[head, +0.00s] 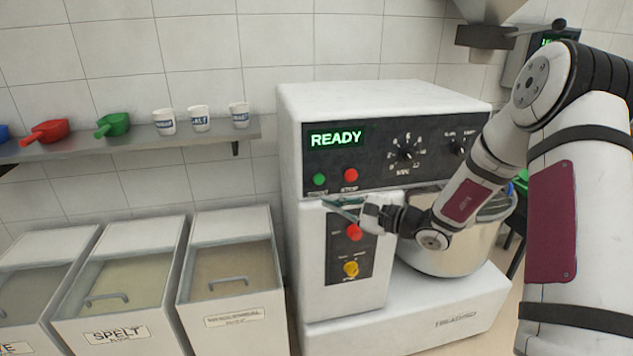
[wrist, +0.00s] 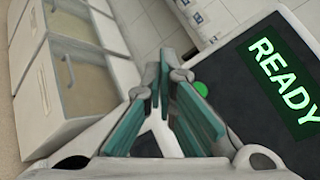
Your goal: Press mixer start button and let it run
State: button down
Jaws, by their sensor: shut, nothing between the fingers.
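The mixer (head: 390,100) is a white machine with a black control panel. Its green display (head: 336,138) reads READY, and so does the display in the wrist view (wrist: 284,80). The green start button (head: 319,179) is on the panel's lower left, beside a red stop button (head: 351,175). My gripper (head: 328,203) is shut and empty, with its tips just below the green button in the head view. In the wrist view, the teal-padded fingers (wrist: 170,82) are close together, and the green button (wrist: 201,88) shows just right of them. I cannot tell whether they touch.
Below the panel are another red button (head: 354,232) and a yellow knob (head: 350,269). A steel bowl (head: 450,245) stands at the mixer's right, behind my arm. Flour bins (head: 230,225) stand at left, under a shelf (head: 200,139) with scoops and cups.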

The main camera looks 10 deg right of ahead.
aim_at(323, 182)
jog(key=shift+w+b, duration=2.35)
jog(key=shift+w, duration=2.05)
jog(key=shift+w, duration=0.4)
jog(key=shift+w+b, duration=0.45)
jog(key=shift+b, duration=0.1)
jog(key=shift+s+p, duration=0.45)
jog(key=shift+s, duration=0.4)
